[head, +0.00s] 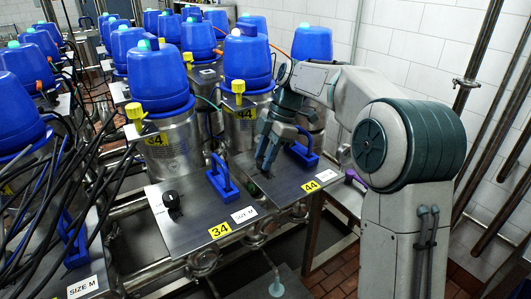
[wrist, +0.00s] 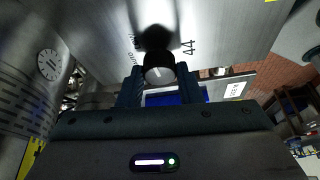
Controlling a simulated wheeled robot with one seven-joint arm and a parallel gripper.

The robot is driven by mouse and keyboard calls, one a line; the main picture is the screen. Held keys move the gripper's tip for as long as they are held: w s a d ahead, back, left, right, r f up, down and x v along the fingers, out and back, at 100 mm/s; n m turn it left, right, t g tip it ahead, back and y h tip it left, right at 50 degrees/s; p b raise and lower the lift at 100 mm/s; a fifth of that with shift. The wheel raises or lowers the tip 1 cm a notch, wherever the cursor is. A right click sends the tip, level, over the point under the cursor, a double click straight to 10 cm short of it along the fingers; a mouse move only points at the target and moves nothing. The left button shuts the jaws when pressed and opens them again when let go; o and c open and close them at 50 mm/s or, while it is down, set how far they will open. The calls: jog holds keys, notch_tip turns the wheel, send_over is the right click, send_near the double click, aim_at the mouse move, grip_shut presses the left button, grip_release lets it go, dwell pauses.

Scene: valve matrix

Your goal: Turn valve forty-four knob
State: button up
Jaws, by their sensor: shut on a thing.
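The valve forty-four knob (wrist: 158,74) is black and round with a pale mark on its face. In the wrist view it sits between the two fingers of my gripper (wrist: 158,84), which are shut on it. In the head view my gripper (head: 268,158) points down at the metal plate (head: 285,183) with the yellow 44 label (head: 310,187). There the gripper hides the knob.
A blue handle (head: 305,148) stands on the same plate, close to my gripper. To the left is plate 34 (head: 195,215) with its own black knob (head: 171,200) and blue handle (head: 222,175). Blue-capped valves (head: 247,62) stand behind. Black cables (head: 70,150) hang at the left.

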jog(key=shift+w+r+n, duration=0.1)
jog(key=shift+w+n, duration=0.05)
jog(key=shift+n, duration=0.35)
jog(key=o, duration=1)
jog(key=shift+d, duration=0.15)
jog(key=v, duration=0.6)
jog(key=p+v, duration=0.1)
jog(key=v, duration=0.6)
jog(key=shift+w+r, duration=0.3)
jog(key=shift+r, duration=0.05)
